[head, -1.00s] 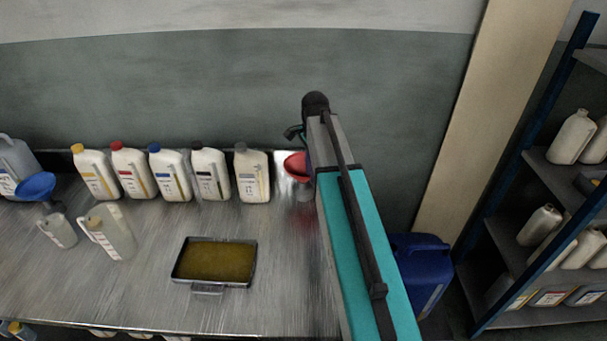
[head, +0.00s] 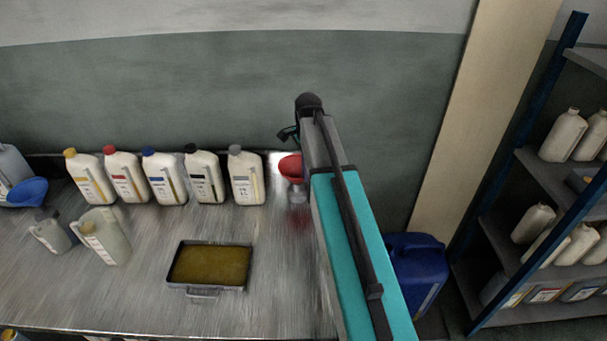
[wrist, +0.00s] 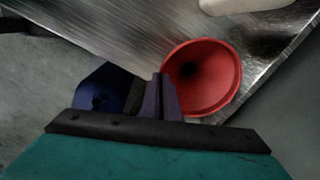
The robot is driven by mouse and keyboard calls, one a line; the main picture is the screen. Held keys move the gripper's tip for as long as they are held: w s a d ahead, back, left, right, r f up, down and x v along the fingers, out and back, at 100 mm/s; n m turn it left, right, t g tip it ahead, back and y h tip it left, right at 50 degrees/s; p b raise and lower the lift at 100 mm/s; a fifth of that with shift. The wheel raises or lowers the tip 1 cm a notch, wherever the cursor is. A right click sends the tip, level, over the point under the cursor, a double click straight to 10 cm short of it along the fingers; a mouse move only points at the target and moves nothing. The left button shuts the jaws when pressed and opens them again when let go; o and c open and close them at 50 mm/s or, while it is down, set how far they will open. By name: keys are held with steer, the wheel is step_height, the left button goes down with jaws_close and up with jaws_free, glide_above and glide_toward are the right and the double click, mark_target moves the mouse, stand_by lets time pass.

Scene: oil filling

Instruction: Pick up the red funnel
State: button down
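The red funnel (head: 291,168) stands at the right end of the metal bench, mouth up, with a pale stand or spout beneath it. My arm runs just to its right in the head view and covers part of it. In the wrist view the red funnel (wrist: 207,78) shows its open mouth, right of centre. My gripper (wrist: 163,82) shows as a narrow dark purple shape at the funnel's left rim, overlapping it in the picture. I cannot tell whether it touches the funnel or how far apart its fingers are. The head view does not show the fingertips clearly.
Several white bottles (head: 165,178) line the back of the metal bench (head: 130,295). An oil tray (head: 209,265), a jug (head: 103,236) and a blue funnel (head: 27,192) stand left. A blue canister (head: 417,268) is beyond the right edge, near a shelf (head: 520,180).

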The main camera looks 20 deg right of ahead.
steer(key=shift+r+b, duration=0.7)
steer(key=shift+r, duration=0.85)
steer(key=s+a+r+b, duration=0.1)
steer(key=s+a+b, duration=0.3)
steer(key=s+a, duration=0.5)
steer(key=s, duration=0.3)
steer(key=shift+s+a+r, duration=0.35)
steer(key=shift+a+r, duration=0.05)
